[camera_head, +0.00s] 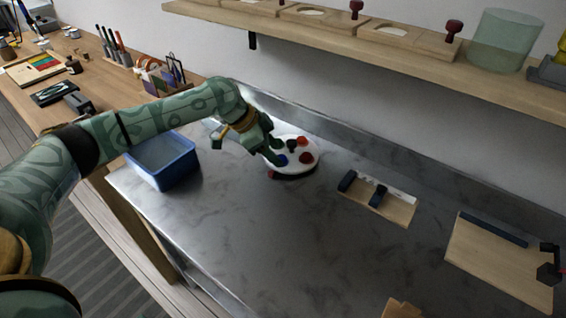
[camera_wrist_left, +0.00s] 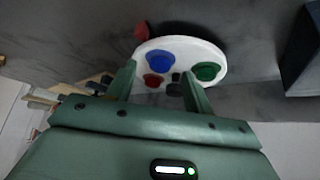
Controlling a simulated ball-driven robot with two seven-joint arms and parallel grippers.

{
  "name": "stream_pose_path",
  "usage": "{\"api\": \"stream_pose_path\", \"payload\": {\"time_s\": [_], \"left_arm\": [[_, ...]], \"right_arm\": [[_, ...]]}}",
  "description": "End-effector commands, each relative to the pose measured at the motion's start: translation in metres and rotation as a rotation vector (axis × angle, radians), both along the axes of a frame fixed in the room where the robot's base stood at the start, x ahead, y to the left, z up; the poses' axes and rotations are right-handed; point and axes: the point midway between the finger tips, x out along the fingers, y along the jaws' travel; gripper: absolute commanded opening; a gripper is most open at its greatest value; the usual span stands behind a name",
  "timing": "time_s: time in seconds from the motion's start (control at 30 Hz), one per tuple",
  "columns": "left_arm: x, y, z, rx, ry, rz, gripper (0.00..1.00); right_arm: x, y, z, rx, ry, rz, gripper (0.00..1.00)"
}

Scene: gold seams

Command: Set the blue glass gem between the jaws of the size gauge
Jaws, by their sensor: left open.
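The blue glass gem (camera_head: 282,159) lies on a round white dish (camera_head: 290,169) with other gems; it also shows in the left wrist view (camera_wrist_left: 160,62). My left gripper (camera_head: 275,152) is open and empty over the dish's near left edge. In the left wrist view its two fingertips (camera_wrist_left: 158,80) point at the dish, with the blue gem just past them and a red gem (camera_wrist_left: 153,80) between them. The size gauge (camera_head: 399,211) is a wooden board with a white scale and two dark jaws (camera_head: 378,196), to the right of the dish. The gap between the jaws looks empty.
A green gem (camera_wrist_left: 207,71) lies on the dish; a red piece (camera_wrist_left: 141,31) lies beside it. A blue bin (camera_head: 165,170) stands left. A wooden board (camera_head: 495,263) with dark fittings lies far right. A shelf (camera_head: 340,28) runs behind. The counter middle is clear.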

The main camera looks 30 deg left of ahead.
Motion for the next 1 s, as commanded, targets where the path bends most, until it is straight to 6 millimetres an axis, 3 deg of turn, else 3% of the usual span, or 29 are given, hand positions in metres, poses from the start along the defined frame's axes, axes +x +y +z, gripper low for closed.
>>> {"api": "stream_pose_path", "payload": {"time_s": [0.07, 0.3, 0.47, 0.83, 1.0], "left_arm": [[0.003, -0.005, -0.014, -0.001, 0.004, 0.000, 0.52], [0.004, -0.006, -0.012, -0.002, 0.001, 0.000, 0.49], [0.004, -0.006, -0.012, -0.001, 0.001, 0.000, 0.05], [0.004, -0.006, -0.011, 0.000, 0.000, 0.001, 0.01], [0.004, -0.006, 0.004, -0.001, -0.002, 0.000, 0.00]], "right_arm": [[-0.003, -0.001, -0.007, -0.001, 0.007, 0.000, 0.36], [0.000, -0.001, -0.006, -0.001, 0.003, 0.000, 0.36], [0.000, -0.001, -0.006, -0.001, 0.003, 0.000, 0.36], [0.000, 0.000, -0.005, 0.000, 0.003, 0.000, 0.36], [0.003, 0.001, 0.003, 0.002, -0.006, 0.000, 0.36]]}}
